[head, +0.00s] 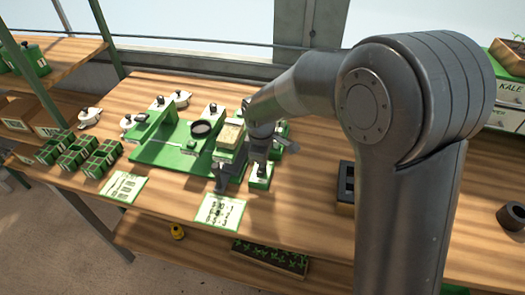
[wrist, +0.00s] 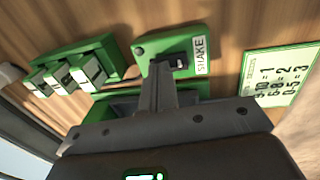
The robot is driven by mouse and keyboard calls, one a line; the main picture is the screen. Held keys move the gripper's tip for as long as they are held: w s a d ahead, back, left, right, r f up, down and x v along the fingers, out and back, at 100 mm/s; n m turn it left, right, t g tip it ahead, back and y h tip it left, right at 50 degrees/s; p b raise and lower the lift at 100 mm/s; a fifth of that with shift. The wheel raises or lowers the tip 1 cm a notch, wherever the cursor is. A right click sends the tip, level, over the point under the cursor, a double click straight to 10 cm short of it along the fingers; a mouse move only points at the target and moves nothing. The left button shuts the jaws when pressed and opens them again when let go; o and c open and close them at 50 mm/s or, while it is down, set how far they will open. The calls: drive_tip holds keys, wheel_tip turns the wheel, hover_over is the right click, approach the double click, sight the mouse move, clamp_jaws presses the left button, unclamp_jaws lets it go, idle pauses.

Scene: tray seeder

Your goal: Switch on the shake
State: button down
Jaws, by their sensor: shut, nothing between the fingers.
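The shake switch box (wrist: 190,42) is a small green block in the wrist view, with a white label reading SHAKE (wrist: 200,56). A black rocker switch (wrist: 179,62) sits on its top beside the label. My gripper (wrist: 165,72) is shut and empty, with its fingertips at or just over the rocker. I cannot tell whether they touch it. The fingers partly hide the rocker, and which way it is set cannot be told. In the head view the shake box (head: 260,182) stands near the front of the bench, under my gripper (head: 261,163).
A green block with several numbered keys (wrist: 75,72) lies left of the box in the wrist view. A printed card (wrist: 276,76) lies right. The green seeder plate (head: 160,158) and green pots (head: 80,152) are left on the bench. A black frame (head: 345,183) stands right.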

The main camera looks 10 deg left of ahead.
drive_tip(key=shift+f, duration=0.2)
drive_tip(key=shift+w+f+g, duration=0.25)
drive_tip(key=shift+g, duration=0.05)
drive_tip(key=shift+s, duration=0.25)
drive_tip(key=shift+s+r, duration=0.1)
drive_tip(key=shift+s, duration=0.6)
wheel_tip(320, 180, up, 14)
drive_tip(key=s, duration=0.1)
drive_tip(key=shift+s, duration=0.3)
